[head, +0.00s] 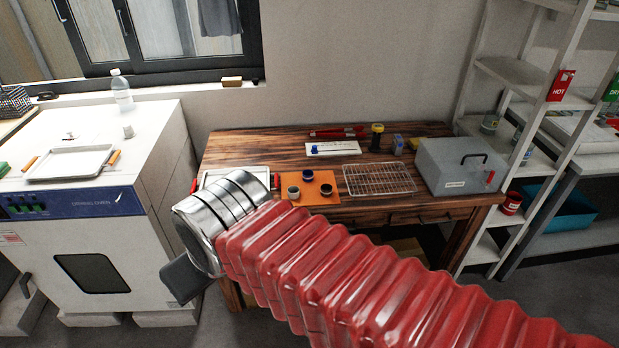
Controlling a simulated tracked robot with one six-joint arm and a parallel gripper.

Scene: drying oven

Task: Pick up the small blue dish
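A small blue dish (308,175) sits on an orange mat (322,203) on the wooden table. A grey-green dish (293,192) and a dark dish (326,189) stand on the same mat, close to it and in front of it. My gripper (184,281) shows only as a dark grey part beyond the silver wrist, low and in front of the oven and the table's left end. It is well apart from the blue dish. Its fingers cannot be made out, so its opening and anything in it are hidden.
A wire rack (379,179) lies right of the mat, then a grey box (462,167) with a handle. A white tray (213,177) lies left of the mat, partly behind my wrist. The drying oven (85,245) stands left, shelves (500,150) right.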

